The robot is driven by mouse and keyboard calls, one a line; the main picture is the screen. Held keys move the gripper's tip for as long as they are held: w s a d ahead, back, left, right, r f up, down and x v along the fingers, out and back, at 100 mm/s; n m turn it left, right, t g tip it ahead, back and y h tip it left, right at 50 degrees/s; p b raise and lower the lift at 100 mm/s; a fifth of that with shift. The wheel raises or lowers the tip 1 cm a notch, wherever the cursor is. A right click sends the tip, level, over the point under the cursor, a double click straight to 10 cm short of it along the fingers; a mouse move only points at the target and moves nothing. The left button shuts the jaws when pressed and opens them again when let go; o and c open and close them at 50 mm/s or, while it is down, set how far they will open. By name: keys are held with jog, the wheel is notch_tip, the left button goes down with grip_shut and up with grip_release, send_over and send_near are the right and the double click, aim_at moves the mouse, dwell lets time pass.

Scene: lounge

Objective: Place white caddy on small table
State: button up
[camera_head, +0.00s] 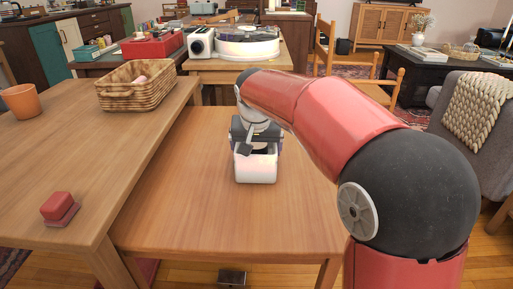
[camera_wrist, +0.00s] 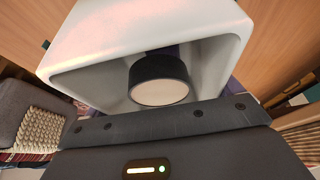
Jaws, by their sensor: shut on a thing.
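The white caddy (camera_head: 256,170) is over the middle of the small wooden table (camera_head: 185,205) in the head view. My gripper (camera_head: 256,148) reaches down to it from above and is shut on it. In the wrist view the white caddy (camera_wrist: 130,35) fills the upper middle, its open side facing the camera. A dark cylinder with a pale round face (camera_wrist: 160,82) shows inside its opening; I cannot tell what it is. My fingertips are hidden. I cannot tell whether the caddy's underside touches the tabletop.
A larger wooden table (camera_head: 85,150) adjoins on the left, with a wicker basket (camera_head: 135,95), an orange pot (camera_head: 20,101) and a red butter dish (camera_head: 58,208). Behind stands a table with a turntable (camera_head: 247,42). The small table's top is otherwise clear.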

jog(key=o, duration=0.8)
jog(key=shift+f, duration=0.1)
jog(key=shift+r, duration=0.25)
jog(key=p+v, duration=0.2)
jog(key=v, duration=0.9)
jog(key=shift+s+r, duration=0.15)
jog(key=shift+r, duration=0.25)
jog(key=s+d+p, duration=0.2)
jog(key=s+d, duration=0.8)
jog(key=s, duration=0.2)
jog(key=shift+t, duration=0.5)
jog(key=s+d+f, duration=0.1)
jog(key=s+f, duration=0.2)
jog(key=s, duration=0.1)
jog(key=s+d+f+p, duration=0.1)
jog(key=s+d+f, duration=0.1)
jog(key=s+f, duration=0.1)
jog(key=s+d+f+p, duration=0.1)
jog(key=s+d+f, duration=0.1)
jog(key=s, duration=0.3)
jog(key=shift+s+d+f, duration=0.15)
jog(key=shift+s+f, duration=0.15)
jog(key=shift+f, duration=0.25)
